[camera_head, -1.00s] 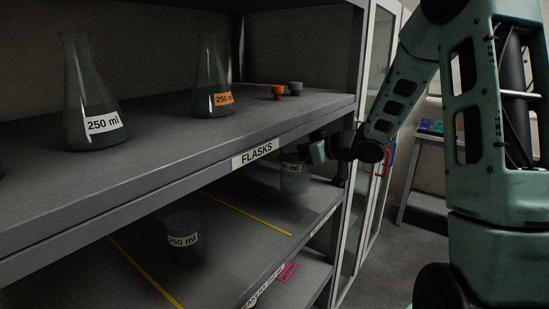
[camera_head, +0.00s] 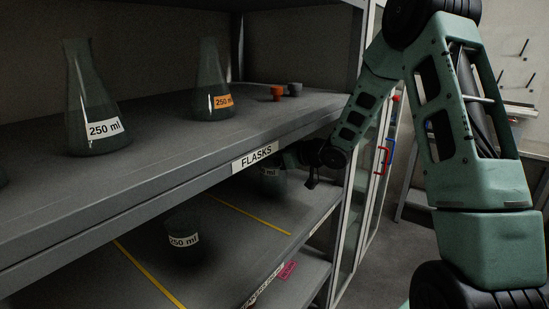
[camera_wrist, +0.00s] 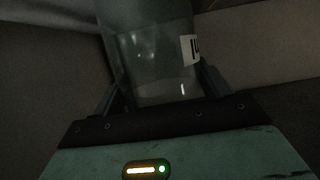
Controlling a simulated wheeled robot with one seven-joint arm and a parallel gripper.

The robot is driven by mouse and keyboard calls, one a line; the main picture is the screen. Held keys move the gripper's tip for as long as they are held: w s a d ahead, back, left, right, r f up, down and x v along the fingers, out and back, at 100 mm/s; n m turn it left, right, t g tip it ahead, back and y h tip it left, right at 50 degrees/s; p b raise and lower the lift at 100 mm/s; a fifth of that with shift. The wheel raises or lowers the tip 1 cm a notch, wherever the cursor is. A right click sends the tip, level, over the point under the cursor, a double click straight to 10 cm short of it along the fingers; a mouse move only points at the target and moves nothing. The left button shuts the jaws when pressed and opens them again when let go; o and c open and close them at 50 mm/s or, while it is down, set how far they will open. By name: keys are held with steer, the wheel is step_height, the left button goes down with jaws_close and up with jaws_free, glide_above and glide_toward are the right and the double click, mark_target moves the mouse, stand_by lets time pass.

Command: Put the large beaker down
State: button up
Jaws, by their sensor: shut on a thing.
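The large beaker (camera_head: 270,184) is clear glass with a white label and is mostly in shadow below the FLASKS shelf. My gripper (camera_head: 290,160) reaches under that shelf's front edge from the right and is shut on the beaker. In the wrist view the beaker (camera_wrist: 155,60) fills the upper middle between the two fingers of my gripper (camera_wrist: 158,90), its label at the right. The lower shelf (camera_head: 290,215) lies under it. Whether the beaker's base touches that shelf cannot be told.
Another beaker (camera_head: 183,240), labelled 250 ml, stands on the lower shelf between two yellow lines. Flasks (camera_head: 95,105) (camera_head: 211,85) and small stoppers (camera_head: 278,93) stand on the upper shelf. The FLASKS shelf edge (camera_head: 200,175) is close above my gripper. A glass door (camera_head: 362,200) stands at the right.

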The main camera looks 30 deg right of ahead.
steer(key=shift+f, duration=0.2)
steer(key=o, duration=1.4)
steer(key=shift+c, duration=0.2)
steer(key=shift+r, duration=0.1)
steer(key=v, duration=1.2)
steer(key=shift+r+b, duration=0.15)
steer(key=shift+b, duration=0.25)
